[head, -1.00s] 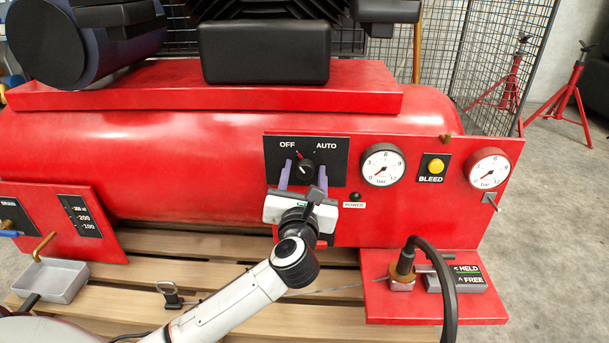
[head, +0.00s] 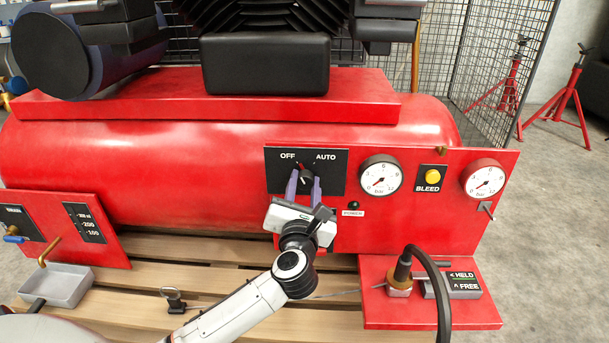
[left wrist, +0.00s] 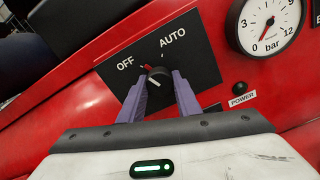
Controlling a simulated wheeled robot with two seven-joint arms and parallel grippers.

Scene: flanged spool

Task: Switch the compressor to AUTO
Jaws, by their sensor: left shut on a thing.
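The black selector knob (head: 306,175) sits on a black plate (head: 335,172) lettered OFF at left and AUTO at right. It also shows in the left wrist view (left wrist: 158,78), where its red-and-white pointer mark leans up and left, toward OFF. My left gripper (head: 304,186) comes from below, its two purple fingers on either side of the knob. In the left wrist view the left gripper (left wrist: 160,92) is shut on the knob. The fingers hide part of the knob's sides. My right gripper is out of view.
Right of the switch are a dark POWER lamp (head: 353,206), a gauge (head: 381,175), a yellow BLEED button (head: 432,177) and a second gauge (head: 484,180). Below right, a red shelf (head: 390,315) carries a brass fitting with a black hose. A grey tray (head: 55,286) sits lower left.

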